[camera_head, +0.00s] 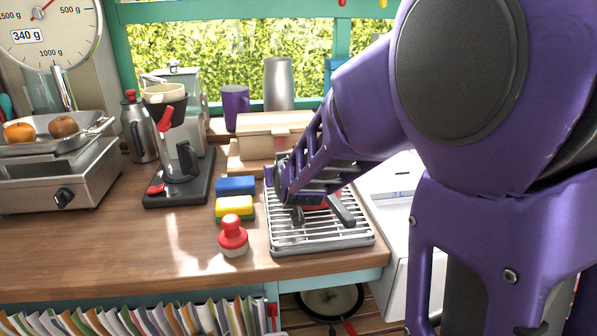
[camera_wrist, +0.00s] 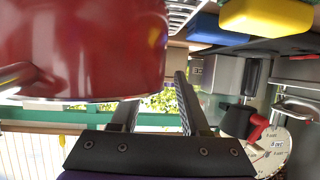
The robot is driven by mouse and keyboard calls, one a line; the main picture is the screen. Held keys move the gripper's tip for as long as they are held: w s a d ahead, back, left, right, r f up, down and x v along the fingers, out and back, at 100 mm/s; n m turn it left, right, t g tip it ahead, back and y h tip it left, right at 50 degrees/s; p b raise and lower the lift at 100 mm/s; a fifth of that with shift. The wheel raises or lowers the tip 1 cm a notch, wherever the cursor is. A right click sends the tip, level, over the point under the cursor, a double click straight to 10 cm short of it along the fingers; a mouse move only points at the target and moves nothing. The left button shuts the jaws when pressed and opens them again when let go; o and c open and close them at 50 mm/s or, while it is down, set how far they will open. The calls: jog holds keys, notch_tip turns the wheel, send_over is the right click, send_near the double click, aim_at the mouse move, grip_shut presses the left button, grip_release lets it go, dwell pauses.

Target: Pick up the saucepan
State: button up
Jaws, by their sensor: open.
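The saucepan (camera_wrist: 85,45) is red and fills the upper left of the wrist view. A handle-like part (camera_wrist: 20,82) juts from it at the left edge. In the head view only a small red patch (camera_head: 317,201) shows beneath my gripper (camera_head: 319,212), over the wire rack (camera_head: 325,238). My gripper (camera_wrist: 158,100) is open. In the wrist view the tip of one finger is hidden behind the saucepan's edge, and the other finger stands just to its right. I cannot tell whether either finger touches it.
A blue sponge (camera_head: 236,185), yellow sponge (camera_head: 234,206) and red-knobbed brush (camera_head: 233,237) lie left of the rack. A coffee maker (camera_head: 180,165), kettle (camera_head: 139,130) and scale (camera_head: 60,180) stand further left. A wooden box (camera_head: 265,137) is behind. The front-left counter is clear.

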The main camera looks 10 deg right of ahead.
jog(key=shift+s, duration=0.1)
jog(key=c, duration=0.7)
grip_shut()
jog(key=shift+s+f, duration=0.15)
jog(key=shift+f, duration=0.15)
jog(key=shift+r, duration=0.1)
